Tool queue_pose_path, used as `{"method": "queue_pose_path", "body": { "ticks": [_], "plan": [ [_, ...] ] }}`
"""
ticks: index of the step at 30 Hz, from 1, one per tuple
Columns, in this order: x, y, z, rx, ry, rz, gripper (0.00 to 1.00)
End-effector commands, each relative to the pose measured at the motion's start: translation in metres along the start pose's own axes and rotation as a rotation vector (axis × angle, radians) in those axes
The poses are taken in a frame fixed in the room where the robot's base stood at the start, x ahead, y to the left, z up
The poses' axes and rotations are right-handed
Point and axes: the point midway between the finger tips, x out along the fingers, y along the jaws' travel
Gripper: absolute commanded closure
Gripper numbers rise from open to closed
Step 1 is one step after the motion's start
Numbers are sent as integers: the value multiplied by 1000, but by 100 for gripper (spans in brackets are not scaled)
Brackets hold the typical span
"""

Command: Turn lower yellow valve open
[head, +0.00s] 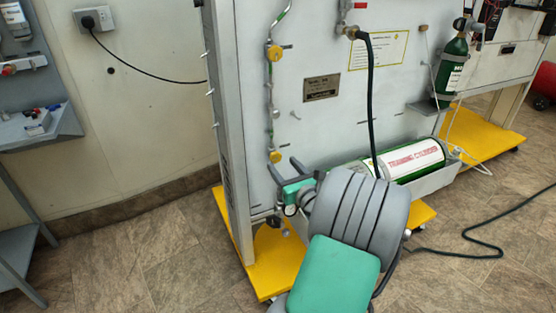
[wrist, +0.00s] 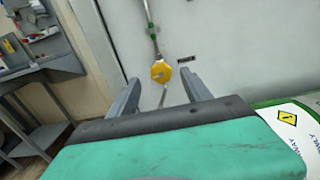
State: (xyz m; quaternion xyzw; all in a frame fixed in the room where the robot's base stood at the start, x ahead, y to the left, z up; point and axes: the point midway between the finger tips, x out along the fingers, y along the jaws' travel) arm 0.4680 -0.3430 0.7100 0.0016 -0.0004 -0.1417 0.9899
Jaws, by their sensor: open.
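The lower yellow valve (head: 275,156) is a small yellow knob on a thin vertical pipe, low on the grey panel's left side. In the wrist view the yellow valve (wrist: 161,72) shows just beyond and between my two fingertips. My gripper (head: 284,167) is open and empty, close in front of the panel and just below the valve in the head view. In the wrist view my gripper (wrist: 159,82) has one finger on each side of the valve's line. I cannot tell that either finger touches it.
An upper yellow valve (head: 274,53) sits higher on the same pipe. A green training cylinder (head: 408,160) lies in a tray right of my arm, and a dark hose (head: 370,100) hangs nearby. A workbench (head: 40,135) stands at the left. The floor between is clear.

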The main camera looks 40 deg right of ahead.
Motion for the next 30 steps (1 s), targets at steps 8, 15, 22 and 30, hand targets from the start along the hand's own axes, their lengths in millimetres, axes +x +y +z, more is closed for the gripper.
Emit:
{"method": "queue_pose_path", "body": {
  "ticks": [8,15,22,30],
  "plan": [
    [44,-1,-2,-4,0,0,43],
    [47,-1,0,-2,0,-2,43],
    [47,-1,0,-3,0,-2,59],
    [47,-1,0,-3,0,-2,81]
  ]
}}
